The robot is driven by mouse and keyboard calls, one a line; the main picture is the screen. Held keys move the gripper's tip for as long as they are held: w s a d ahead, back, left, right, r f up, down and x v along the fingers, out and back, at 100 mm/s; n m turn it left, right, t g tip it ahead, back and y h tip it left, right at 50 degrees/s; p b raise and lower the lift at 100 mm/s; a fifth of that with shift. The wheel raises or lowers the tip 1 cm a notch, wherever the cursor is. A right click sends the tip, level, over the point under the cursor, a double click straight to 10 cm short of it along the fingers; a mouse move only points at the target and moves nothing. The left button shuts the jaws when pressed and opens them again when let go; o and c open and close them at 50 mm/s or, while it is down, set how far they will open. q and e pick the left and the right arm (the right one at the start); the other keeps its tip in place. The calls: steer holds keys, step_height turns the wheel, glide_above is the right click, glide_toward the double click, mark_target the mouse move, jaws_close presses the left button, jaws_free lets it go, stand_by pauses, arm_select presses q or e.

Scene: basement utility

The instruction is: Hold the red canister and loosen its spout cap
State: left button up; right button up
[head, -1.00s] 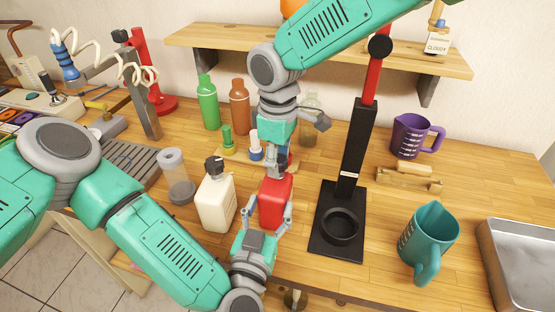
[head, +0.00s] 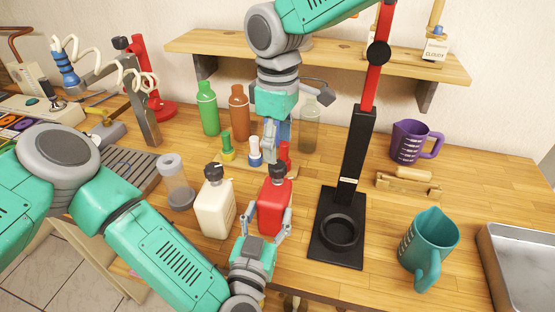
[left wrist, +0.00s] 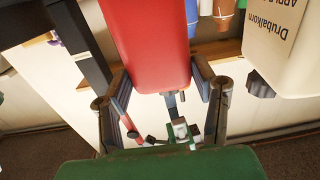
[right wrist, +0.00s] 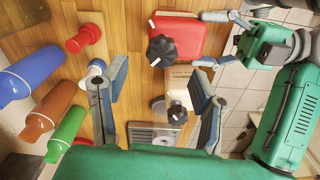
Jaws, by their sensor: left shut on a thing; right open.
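The red canister (head: 273,206) stands upright on the wooden bench, its black knobbed cap (head: 277,171) on top. My left gripper (head: 266,219) is shut on the canister's lower body from the front. The red canister also shows between the left fingers in the left wrist view (left wrist: 147,45). My right gripper (head: 273,146) is open and empty, above and slightly behind the cap. In the right wrist view the cap (right wrist: 162,51) lies off to the upper side of the open fingers (right wrist: 158,82), apart from them.
A cream canister (head: 214,211) with a similar black cap stands close left. A black stand (head: 337,225) with a red post rises close right. Green (head: 208,108) and brown (head: 239,112) bottles stand behind, below a wooden shelf (head: 350,62). A teal jug (head: 428,242) stands further right.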

steer(key=shift+r, duration=2.8)
step_height(320, 180, up, 6)
glide_above(278, 164)
steer(key=w+d+r, duration=0.1)
steer(key=w+d, duration=0.1)
steer(key=w, duration=0.7)
steer(key=shift+w+d+r, duration=0.25)
steer(key=shift+w+r, duration=0.15)
arm_select(q)
steer(key=o, duration=1.7)
